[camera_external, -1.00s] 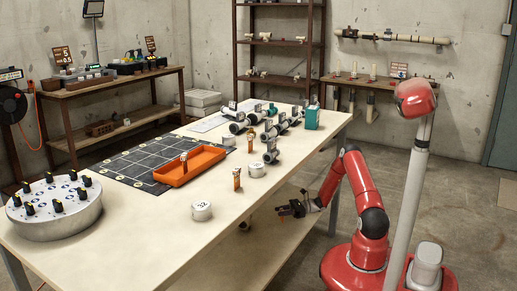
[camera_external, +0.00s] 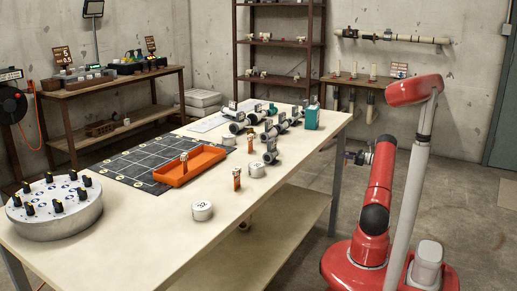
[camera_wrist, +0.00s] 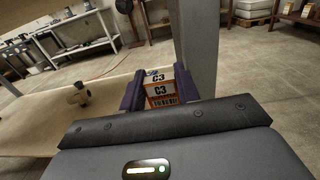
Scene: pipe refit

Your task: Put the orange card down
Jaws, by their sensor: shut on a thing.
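The orange card (camera_wrist: 160,92) shows in the wrist view as an orange and white piece marked "C3". It sits between the two purple fingers of my gripper (camera_wrist: 160,98), which is shut on it. In the external view my gripper (camera_external: 356,158) is small, off the right edge of the table, over open floor and mostly in line with my red arm. The card cannot be made out clearly there.
The worktable (camera_external: 225,250) holds an orange tray (camera_external: 215,171), a round grey stand (camera_external: 55,228), white numbered cylinders and several pipe fittings. In the wrist view, a grey table leg (camera_wrist: 196,45) stands close behind the fingers. A fitting (camera_wrist: 78,96) lies on a pale board at left.

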